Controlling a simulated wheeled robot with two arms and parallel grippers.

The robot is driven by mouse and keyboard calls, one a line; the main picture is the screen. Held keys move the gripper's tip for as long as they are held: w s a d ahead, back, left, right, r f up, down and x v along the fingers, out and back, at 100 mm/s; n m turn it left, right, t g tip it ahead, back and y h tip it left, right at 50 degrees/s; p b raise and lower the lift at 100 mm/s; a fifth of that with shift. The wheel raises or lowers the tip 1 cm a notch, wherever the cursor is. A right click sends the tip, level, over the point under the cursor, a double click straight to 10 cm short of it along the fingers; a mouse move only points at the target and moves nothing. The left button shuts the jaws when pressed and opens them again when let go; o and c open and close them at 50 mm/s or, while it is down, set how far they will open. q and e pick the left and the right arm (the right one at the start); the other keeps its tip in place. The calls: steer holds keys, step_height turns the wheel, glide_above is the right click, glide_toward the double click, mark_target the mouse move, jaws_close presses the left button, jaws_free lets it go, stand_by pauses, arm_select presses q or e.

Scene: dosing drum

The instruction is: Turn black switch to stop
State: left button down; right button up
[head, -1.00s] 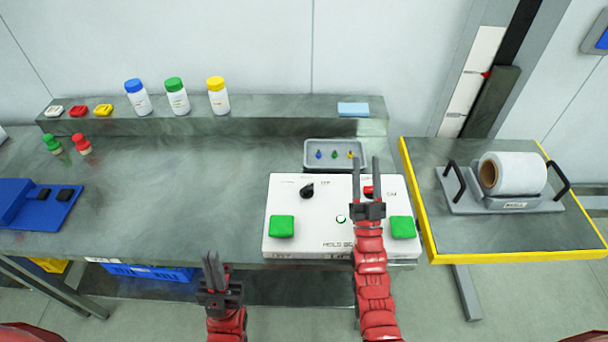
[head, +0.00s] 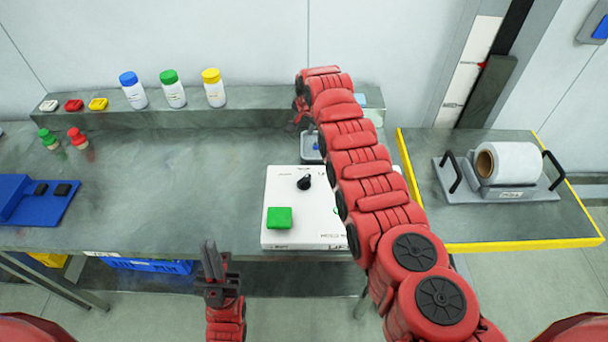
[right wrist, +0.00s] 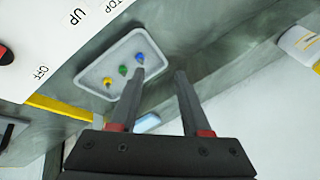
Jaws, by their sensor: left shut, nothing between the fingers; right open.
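The black switch (head: 304,182) is a knob on the upper left of the white control box (head: 290,225); its small labels are unreadable in the head view. My left gripper (head: 209,246) is shut and empty, in front of the bench and to the lower left of the box. In the head view my right arm reaches over the box, and its fingers cannot be made out there. In the right wrist view my right gripper (right wrist: 158,75) is open and empty near a small tray. Part of the box shows there with "UP" and "OFF"; the black switch does not.
A green button (head: 279,218) is on the box's lower left. My right arm hides the box's right side. The small grey tray (right wrist: 95,78) holds blue, green and yellow pieces. Bottles (head: 173,90) stand on the rear ledge. The bench left of the box is mostly clear.

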steer(key=s+r+m+g+h, duration=0.1)
steer(key=s+r+g, duration=0.4)
steer(key=s+r, duration=0.45)
steer(key=b, duration=0.8)
glide_above(304, 178)
step_height(304, 178, down, 11)
steer(key=shift+s+a+r, duration=0.1)
step_height(304, 178, down, 7)
steer(key=p, duration=0.3)
steer(key=shift+f, duration=0.45)
jaws_close()
